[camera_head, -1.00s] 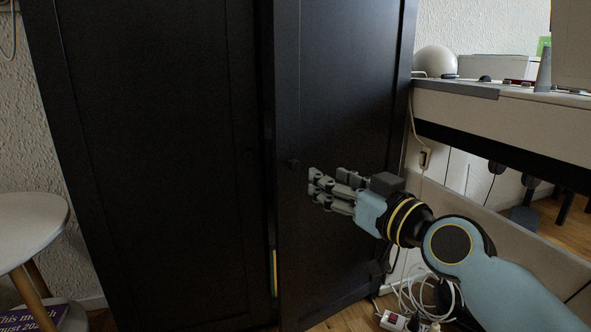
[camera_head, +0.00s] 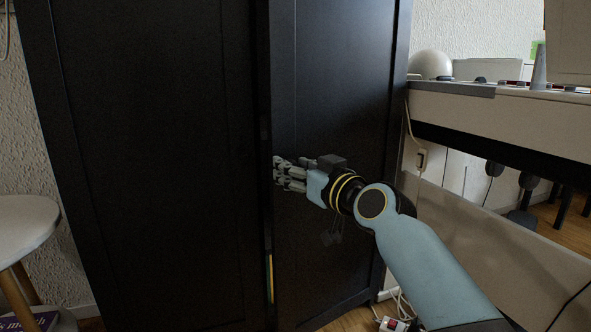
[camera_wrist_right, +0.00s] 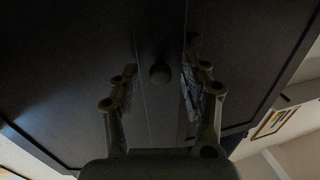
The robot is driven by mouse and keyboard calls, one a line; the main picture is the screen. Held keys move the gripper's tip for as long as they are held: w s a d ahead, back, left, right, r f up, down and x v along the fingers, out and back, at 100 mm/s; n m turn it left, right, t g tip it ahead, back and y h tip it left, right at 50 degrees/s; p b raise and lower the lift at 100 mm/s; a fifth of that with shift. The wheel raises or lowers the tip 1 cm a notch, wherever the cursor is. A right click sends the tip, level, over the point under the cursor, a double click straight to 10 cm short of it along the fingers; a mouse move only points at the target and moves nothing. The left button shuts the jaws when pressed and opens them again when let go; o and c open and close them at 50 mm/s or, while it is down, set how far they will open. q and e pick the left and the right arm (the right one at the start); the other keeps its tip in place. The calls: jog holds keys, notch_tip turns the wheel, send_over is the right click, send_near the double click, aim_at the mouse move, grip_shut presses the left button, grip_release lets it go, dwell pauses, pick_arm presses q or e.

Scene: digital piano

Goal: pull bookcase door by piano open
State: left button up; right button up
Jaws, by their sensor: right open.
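The black bookcase's right door (camera_head: 345,95), the one by the piano, stands slightly ajar, with a narrow gap along its left edge. My right gripper (camera_head: 279,172) is at that left edge. In the right wrist view its open fingers (camera_wrist_right: 158,92) are on either side of the small dark round knob (camera_wrist_right: 159,74), and I cannot tell whether they touch it. In the head view the gripper hides the knob. The left door (camera_head: 160,150) looks flat and closed. My left gripper is not in view.
The white piano (camera_head: 500,112) stands right of the bookcase. White cables and a power strip (camera_head: 392,324) lie on the floor near its base. A round stool (camera_head: 25,228) is at the left, with a purple book (camera_head: 30,322) below it.

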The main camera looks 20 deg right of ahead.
jog(key=shift+c, duration=0.4)
grip_shut()
jog(key=shift+s+d, duration=0.1)
jog(key=shift+s, duration=0.2)
